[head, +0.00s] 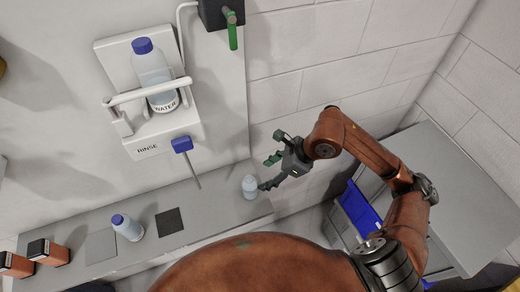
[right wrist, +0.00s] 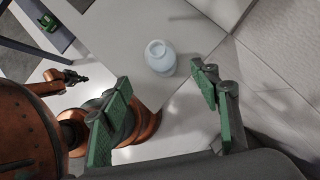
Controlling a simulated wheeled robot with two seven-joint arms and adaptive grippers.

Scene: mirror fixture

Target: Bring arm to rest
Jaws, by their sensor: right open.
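My right gripper (head: 268,172) is open and empty in the head view, beside the wall at the right end of the grey ledge. In the right wrist view its two green-padded fingers (right wrist: 160,78) are spread wide with nothing between the pads. A small pale bottle (head: 250,186) stands upright on the ledge, close to the fingertips. The pale bottle (right wrist: 160,57) also shows beyond the fingers in the right wrist view, apart from them. A small dark gripper on an orange arm, likely my left (right wrist: 76,78), shows far off there; its jaws are too small to read.
A wall holder marked RINSE (head: 165,135) carries a blue-capped water bottle (head: 153,70). Another blue-capped bottle (head: 127,227) stands on the ledge (head: 215,205) beside a dark square (head: 169,222). A blue bin (head: 361,210) and a grey cabinet (head: 465,180) are at the right.

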